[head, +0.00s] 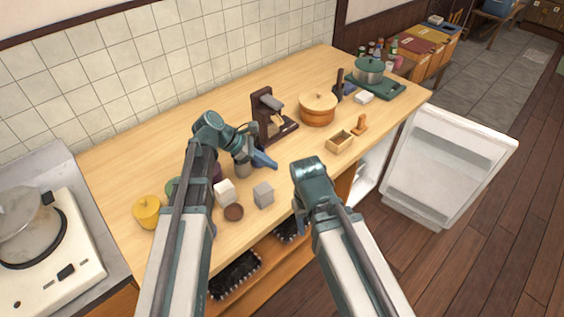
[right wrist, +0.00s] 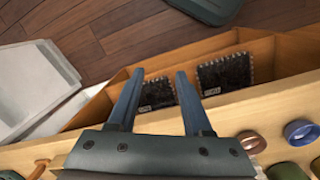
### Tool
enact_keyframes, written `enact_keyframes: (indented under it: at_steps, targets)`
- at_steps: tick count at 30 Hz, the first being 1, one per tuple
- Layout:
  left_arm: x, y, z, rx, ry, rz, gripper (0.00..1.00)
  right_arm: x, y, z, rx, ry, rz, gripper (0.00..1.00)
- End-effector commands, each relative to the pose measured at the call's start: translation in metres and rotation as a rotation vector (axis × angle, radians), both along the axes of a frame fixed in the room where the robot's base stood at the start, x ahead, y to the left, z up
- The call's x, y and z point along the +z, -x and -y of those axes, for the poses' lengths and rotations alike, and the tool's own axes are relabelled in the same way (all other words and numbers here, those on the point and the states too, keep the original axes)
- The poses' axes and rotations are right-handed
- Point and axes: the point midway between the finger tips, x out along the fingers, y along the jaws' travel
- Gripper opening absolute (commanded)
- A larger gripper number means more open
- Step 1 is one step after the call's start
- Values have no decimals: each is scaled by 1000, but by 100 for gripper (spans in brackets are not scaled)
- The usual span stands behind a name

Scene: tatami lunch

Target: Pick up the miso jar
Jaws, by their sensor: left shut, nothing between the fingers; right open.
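No jar is clearly marked as miso. A small round brown-topped container (head: 233,212) stands near the counter's front edge, and a yellow lidded pot (head: 147,211) stands at the left; I cannot tell whether either is the miso jar. My left gripper (head: 268,162) is shut and empty over the counter, beside a grey cylinder (head: 243,169). My right gripper (right wrist: 158,76) is open and empty by the counter's front edge, above the shelf below. In the head view its fingers are hidden behind its wrist. My left arm hides part of the items at the left.
White (head: 225,191) and grey blocks (head: 264,194) stand near the front edge. Behind are a dark stand (head: 267,112), an orange-brown lidded tub (head: 318,108) and a small wooden box (head: 340,142). A white door (head: 447,165) hangs open at right. A stove (head: 45,245) is left.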

Motion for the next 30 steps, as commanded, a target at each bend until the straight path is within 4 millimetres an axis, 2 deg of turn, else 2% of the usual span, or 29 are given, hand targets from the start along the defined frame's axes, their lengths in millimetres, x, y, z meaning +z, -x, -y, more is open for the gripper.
enact_keyframes:
  at_steps: [1, 3, 11, 12, 17, 20, 24, 30]
  targets:
    - [9, 0, -5, 1, 0, 0, 0, 9, 0, 0, 0, 0, 0, 50]
    - [13, 1, -10, 3, 0, 0, 0, 13, 0, 0, 0, 0, 0, 50]
    - [18, 2, -18, 0, 0, 0, 0, 18, 0, 0, 0, 0, 0, 50]
    - [18, 2, -18, 0, 0, 0, 0, 18, 0, 0, 0, 0, 0, 52]
    - [12, 12, -12, -66, -39, 36, 0, 18, 0, 0, 0, 0, 0, 81]
    - [1, 33, -1, -220, -124, 118, 0, 18, 0, 0, 0, 0, 0, 99]
    - [-18, 67, 12, -526, -272, 260, 0, 18, 0, 0, 0, 0, 0, 100]
    - [-32, 97, 16, -855, -400, 384, 0, 18, 0, 0, 0, 0, 0, 100]
